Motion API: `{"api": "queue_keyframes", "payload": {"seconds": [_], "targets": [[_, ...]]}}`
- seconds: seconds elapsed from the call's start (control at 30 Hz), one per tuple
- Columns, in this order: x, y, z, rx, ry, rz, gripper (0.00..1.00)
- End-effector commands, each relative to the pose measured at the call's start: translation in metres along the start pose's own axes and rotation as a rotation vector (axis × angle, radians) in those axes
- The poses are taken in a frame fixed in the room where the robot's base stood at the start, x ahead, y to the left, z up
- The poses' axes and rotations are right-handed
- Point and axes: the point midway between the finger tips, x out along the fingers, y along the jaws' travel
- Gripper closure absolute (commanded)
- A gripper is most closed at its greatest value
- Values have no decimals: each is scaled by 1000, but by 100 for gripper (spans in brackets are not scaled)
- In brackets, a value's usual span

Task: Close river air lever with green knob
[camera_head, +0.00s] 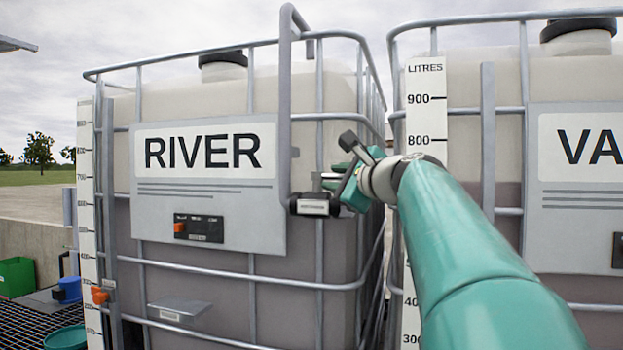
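The RIVER tote (205,225) is a caged tank with a large RIVER sign. A grey pipe (284,100) runs down its front to a dark fitting (313,206) with a pale label, too small to read. My gripper (328,183) is at the end of my teal arm, right beside this fitting. Whether it touches the fitting or a lever there, I cannot tell. A dark stubby piece (350,143) stands out above the gripper; what it belongs to is unclear. No green knob can be told apart from my green gripper parts. The fingers are too small and overlapped to judge.
A second tote (585,90) with a sign starting "VA" stands at right, close behind my arm. Cage bars (319,262) surround the totes. A green crate (17,277), a blue bucket (68,290) and a green basin (66,338) are at lower left.

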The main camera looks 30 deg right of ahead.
Motion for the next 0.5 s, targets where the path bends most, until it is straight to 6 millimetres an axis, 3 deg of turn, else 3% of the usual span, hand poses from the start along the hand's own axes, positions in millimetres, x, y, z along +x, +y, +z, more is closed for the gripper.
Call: {"api": "queue_keyframes", "payload": {"seconds": [0.33, 0.5], "targets": [[-1, 0, 0, 0, 0, 0, 65], [-17, 0, 1, -2, 0, -1, 65]]}}
